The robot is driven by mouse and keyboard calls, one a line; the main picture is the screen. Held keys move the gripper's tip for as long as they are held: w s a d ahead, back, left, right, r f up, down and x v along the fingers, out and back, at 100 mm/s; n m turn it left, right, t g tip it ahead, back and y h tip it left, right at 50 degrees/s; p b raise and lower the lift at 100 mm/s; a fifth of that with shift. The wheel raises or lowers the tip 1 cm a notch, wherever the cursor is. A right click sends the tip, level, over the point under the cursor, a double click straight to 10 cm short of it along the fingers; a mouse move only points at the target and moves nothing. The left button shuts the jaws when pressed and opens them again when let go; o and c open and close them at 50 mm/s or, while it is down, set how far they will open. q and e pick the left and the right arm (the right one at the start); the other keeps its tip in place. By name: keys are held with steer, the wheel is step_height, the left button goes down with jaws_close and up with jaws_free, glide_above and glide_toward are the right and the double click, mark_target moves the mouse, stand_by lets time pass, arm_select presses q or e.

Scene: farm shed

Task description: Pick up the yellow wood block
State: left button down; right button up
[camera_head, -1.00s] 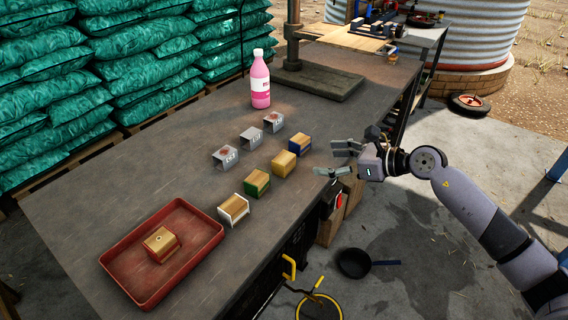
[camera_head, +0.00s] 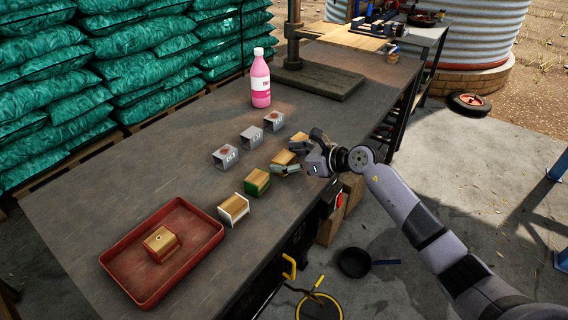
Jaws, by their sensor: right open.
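The yellow wood block (camera_head: 282,158) stands on the workbench in a row with other blocks, partly hidden by my gripper. My right gripper (camera_head: 289,158) is open at this block, coming in from the right. One finger is at the block's far side, and the other is low at its near side, close to the green-sided block (camera_head: 257,181). I cannot tell whether the fingers touch the yellow block. My left gripper is out of view.
A blue-sided block (camera_head: 299,137) is partly hidden behind the gripper. A white-sided block (camera_head: 234,209) stands nearer. Several grey blocks (camera_head: 251,137) form a second row. A red tray (camera_head: 205,245) holds a red-sided block (camera_head: 162,243). A pink bottle (camera_head: 261,84) stands farther back.

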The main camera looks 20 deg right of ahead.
steer(key=c, duration=1.2)
